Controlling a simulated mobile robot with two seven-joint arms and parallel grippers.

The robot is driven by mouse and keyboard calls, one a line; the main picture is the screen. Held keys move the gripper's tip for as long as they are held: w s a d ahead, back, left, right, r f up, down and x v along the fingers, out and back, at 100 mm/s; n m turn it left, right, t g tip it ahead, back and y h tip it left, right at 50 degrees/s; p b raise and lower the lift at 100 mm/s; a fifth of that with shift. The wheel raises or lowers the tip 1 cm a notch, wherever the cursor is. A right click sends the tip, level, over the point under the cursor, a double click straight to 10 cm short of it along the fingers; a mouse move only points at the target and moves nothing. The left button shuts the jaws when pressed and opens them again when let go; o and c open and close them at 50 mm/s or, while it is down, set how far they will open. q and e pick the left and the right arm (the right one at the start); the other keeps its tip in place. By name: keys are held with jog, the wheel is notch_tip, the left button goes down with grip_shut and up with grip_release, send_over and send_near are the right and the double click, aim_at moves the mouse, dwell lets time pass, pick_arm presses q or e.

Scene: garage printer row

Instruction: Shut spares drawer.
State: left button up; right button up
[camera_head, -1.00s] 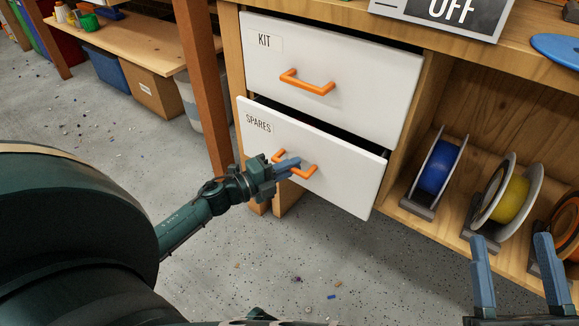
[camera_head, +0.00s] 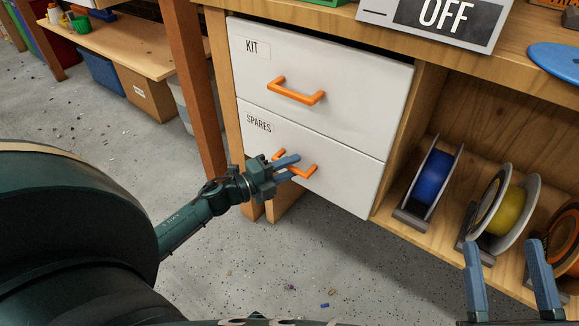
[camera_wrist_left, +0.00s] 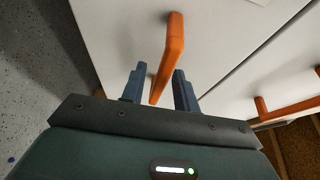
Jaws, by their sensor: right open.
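The spares drawer (camera_head: 335,185) has a white front labelled SPARES. Its front sits level with the kit drawer above, with only a thin seam between them and no gap showing. My left gripper (camera_head: 290,168) is at its orange handle (camera_head: 308,171). In the left wrist view the handle (camera_wrist_left: 174,45) runs between the two spread fingers (camera_wrist_left: 158,88), with a gap on the left finger's side. Whether the right finger touches it I cannot tell. My right gripper (camera_head: 506,275) is open and empty at the lower right, in front of the shelf.
The kit drawer (camera_head: 330,80) with its orange handle (camera_head: 297,91) is directly above. To the right, an open shelf (camera_head: 405,228) holds blue (camera_head: 435,175) and yellow (camera_head: 508,210) spools. An OFF sign (camera_head: 440,15) stands on the bench top. The floor below is open, with scattered bits.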

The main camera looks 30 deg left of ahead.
pick_arm(q)
jog(key=shift+o, duration=0.2)
jog(key=shift+s+a, duration=0.1)
jog(key=shift+s, duration=0.1)
jog(key=shift+p+v, duration=0.5)
jog(key=shift+v, duration=0.75)
jog(key=p+v, duration=0.2)
jog(key=v, duration=0.8)
pick_arm(e)
jog(key=shift+s+f+m+g+h, duration=0.2)
jog(key=shift+f+m+g+h, duration=0.05)
jog(key=shift+f+h, duration=0.25)
jog(key=shift+s+f+m+g+h, duration=0.15)
jog(key=shift+f+m+g+h, duration=0.1)
jog(key=shift+f+h, duration=0.2)
pick_arm(q)
jog(key=shift+s, duration=0.1)
